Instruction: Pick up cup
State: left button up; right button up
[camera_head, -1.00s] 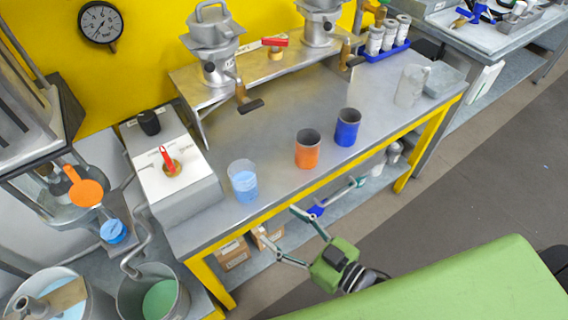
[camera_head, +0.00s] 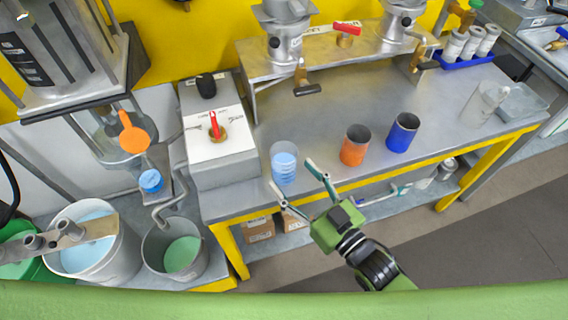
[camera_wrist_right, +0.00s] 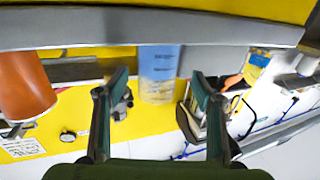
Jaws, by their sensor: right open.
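A clear cup with light-blue contents (camera_head: 284,170) stands upright near the front edge of the metal table (camera_head: 330,115). It also shows in the right wrist view (camera_wrist_right: 159,72), ahead of and between the fingers. An orange cup (camera_head: 355,146) and a dark blue cup (camera_head: 402,133) stand to its right. The orange cup is at the left edge of the right wrist view (camera_wrist_right: 24,85). My right gripper (camera_head: 293,175) is open and empty, its fingertips close in front of the clear cup. I cannot tell if they touch it. My left gripper is not in view.
A white-topped box with a red-handled valve (camera_head: 215,130) stands left of the clear cup. Metal machines with spouts (camera_head: 300,75) stand behind. A clear jug (camera_head: 482,104) is at the right. Buckets (camera_head: 175,250) stand at the lower left. The table's middle is clear.

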aim_at(292, 167)
jog(key=x, duration=0.5)
jog(key=shift+w+f+p, duration=0.15)
jog(key=shift+p, duration=0.15)
jog(key=shift+d, duration=0.1)
jog(key=shift+c, duration=0.3)
jog(key=c, duration=1.3)
jog(key=shift+o, duration=0.2)
jog(key=shift+r, duration=0.25)
jog(key=shift+r, duration=1.1)
jog(key=s+a+r, duration=0.8)
jog(key=s+r, duration=0.2)
jog(key=s, duration=0.1)
jog(key=shift+r, duration=0.2)
